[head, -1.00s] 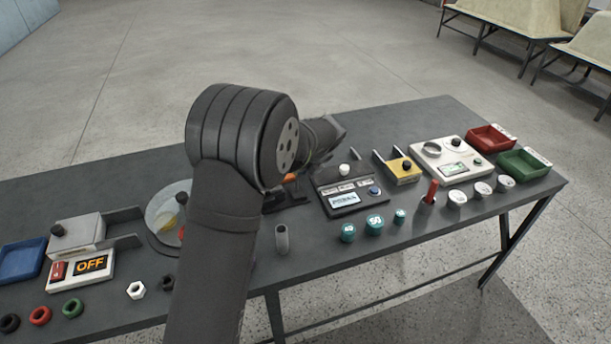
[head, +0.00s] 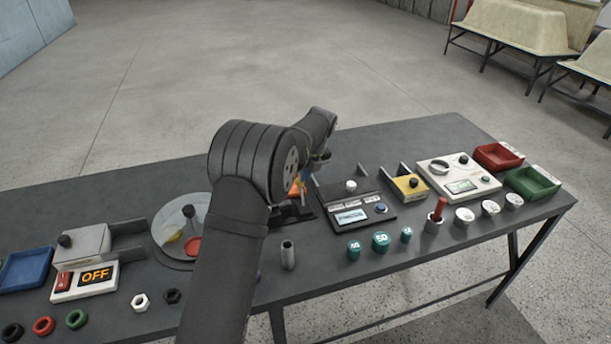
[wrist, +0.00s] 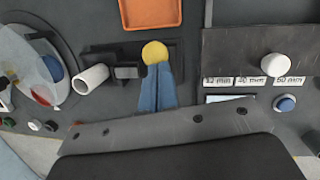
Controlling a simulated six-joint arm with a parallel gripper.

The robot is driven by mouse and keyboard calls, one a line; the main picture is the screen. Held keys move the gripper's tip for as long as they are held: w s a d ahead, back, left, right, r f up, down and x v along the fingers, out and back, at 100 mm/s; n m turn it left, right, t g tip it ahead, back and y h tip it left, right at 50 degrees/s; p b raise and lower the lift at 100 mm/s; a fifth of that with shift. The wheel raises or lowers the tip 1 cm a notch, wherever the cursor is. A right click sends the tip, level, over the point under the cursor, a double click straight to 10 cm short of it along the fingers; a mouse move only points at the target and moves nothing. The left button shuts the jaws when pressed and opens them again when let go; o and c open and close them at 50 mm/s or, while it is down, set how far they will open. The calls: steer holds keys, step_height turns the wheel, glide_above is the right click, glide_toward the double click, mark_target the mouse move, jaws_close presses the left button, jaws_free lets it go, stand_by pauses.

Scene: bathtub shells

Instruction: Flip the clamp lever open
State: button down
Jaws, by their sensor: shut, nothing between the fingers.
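The clamp is a dark block (wrist: 128,70) on a black base, beside and under the yellow ball in the wrist view. Its base (head: 296,214) shows partly behind my arm in the head view. The yellow ball (wrist: 155,52) looks like the lever's knob; the lever's shaft is hidden, so its angle cannot be told. My gripper has blue fingers (wrist: 156,78), shut with nothing between them. Their tips are at the ball's near edge in the wrist view; whether they touch cannot be told. In the head view my gripper (head: 304,178) is partly hidden by my arm.
A grey tube (head: 289,256) stands in front of the clamp. A dark console (head: 352,208) with a white knob is close on the right. A round dish (head: 170,240) is on the left. An orange tray (wrist: 150,14) lies beyond the ball.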

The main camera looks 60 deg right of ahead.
stand_by(0.4)
steer(key=s+v, duration=0.1)
steer(key=v, duration=1.2)
steer(key=shift+s+a+f, duration=0.15)
steer(key=shift+a+f, duration=0.05)
steer(key=shift+a, duration=0.2)
steer(key=shift+f, duration=0.1)
steer(key=a+f+t+h, duration=0.3)
steer(key=f, duration=1)
steer(key=shift+t+h, duration=0.3)
steer(key=shift+t, duration=0.1)
steer(key=shift+s+a, duration=0.15)
